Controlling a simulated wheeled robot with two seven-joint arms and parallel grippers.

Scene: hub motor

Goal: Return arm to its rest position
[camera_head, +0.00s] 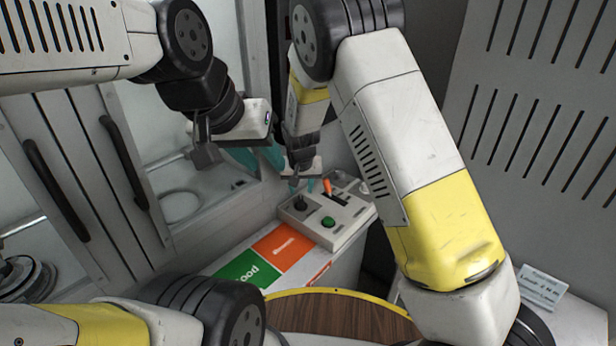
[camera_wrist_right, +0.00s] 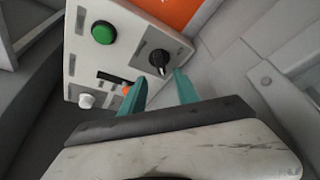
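My right gripper (camera_head: 303,186) hangs over the back left of the control box (camera_head: 318,232). In the right wrist view its two teal fingers (camera_wrist_right: 160,90) are apart and nothing is between them. The black knob (camera_wrist_right: 158,59) lies just beyond the fingertips; contact cannot be told. The knob also shows in the head view (camera_head: 300,203). My left gripper (camera_head: 258,156) is higher and to the left, near the grey machine frame. Its teal fingers look spread with nothing visible between them; its own white body partly hides them.
The box carries a green button (camera_head: 328,222) and an orange-tipped lever (camera_head: 327,186). Orange (camera_head: 283,247) and green (camera_head: 245,270) panels lie in front. A round wooden top (camera_head: 340,318) is at the bottom. Cabinet doors (camera_head: 75,165) stand left; a slotted grey panel (camera_head: 540,130) stands right.

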